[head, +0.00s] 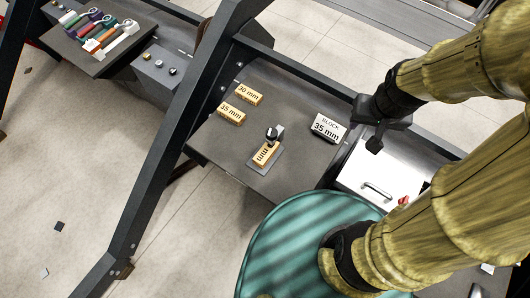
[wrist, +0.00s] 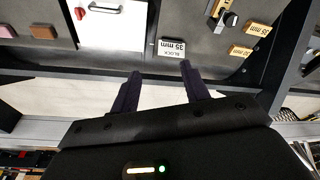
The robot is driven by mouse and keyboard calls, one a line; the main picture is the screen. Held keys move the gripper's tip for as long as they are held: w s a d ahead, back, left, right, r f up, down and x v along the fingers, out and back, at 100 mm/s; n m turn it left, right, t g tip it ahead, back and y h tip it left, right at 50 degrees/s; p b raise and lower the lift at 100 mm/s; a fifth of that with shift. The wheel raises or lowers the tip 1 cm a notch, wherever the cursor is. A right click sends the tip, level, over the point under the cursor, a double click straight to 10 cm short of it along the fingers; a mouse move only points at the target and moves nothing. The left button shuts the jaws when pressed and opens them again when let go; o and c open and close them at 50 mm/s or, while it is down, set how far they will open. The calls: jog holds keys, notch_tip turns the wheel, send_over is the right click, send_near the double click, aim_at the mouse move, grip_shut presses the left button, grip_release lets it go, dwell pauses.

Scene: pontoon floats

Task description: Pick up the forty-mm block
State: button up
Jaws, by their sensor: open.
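No block reads forty mm in these views. A yellow block (head: 266,153) stands at a small dark fixture on a grey plate; its label shows only "mm", its number hidden by the fixture's knob. It also shows in the wrist view (wrist: 219,21). Two more yellow blocks lie behind it on the dark table: one marked 30 mm (head: 249,94) and one marked 35 mm (head: 231,113). My gripper is open and empty, its two dark fingers apart in the wrist view (wrist: 160,86). It is apart from all the blocks, off beyond the table's edge.
A white sign (head: 326,128) reading "BLOCK 35 mm" stands at the dark table's (head: 220,150) right edge. A white drawer front with a handle (head: 377,190) is beside it. A dark slanted frame post (head: 165,150) stands left. A teal round surface (head: 300,245) is in front.

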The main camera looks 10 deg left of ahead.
jog(key=o, duration=0.4)
jog(key=shift+a+f, duration=0.2)
jog(key=shift+f, duration=0.1)
jog(key=shift+c, duration=0.2)
jog(key=shift+o, duration=0.5)
jog(key=w+a+f+n+g+h+b, duration=0.1)
jog(key=a+f+n+b, duration=0.5)
jog(key=f+n, duration=0.2)
jog(key=shift+w+a+n, duration=0.2)
jog(key=shift+w+n, duration=0.1)
jog(key=shift+n, duration=0.3)
jog(key=s+a+f+n+t+h+b, duration=0.1)
jog(key=a+f+n+t+b, duration=0.3)
jog(key=a+f+n+b, duration=0.6)
jog(key=a+f+n, duration=0.7)
jog(key=a+n, duration=0.4)
jog(key=n, duration=0.1)
jog(key=shift+a+f+b, duration=0.2)
jog(key=shift+a+b, duration=0.15)
jog(key=shift+a, duration=0.05)
jog(key=b, duration=0.3)
send_near(266, 150)
jog(key=x, duration=0.5)
jog(key=shift+w, duration=0.15)
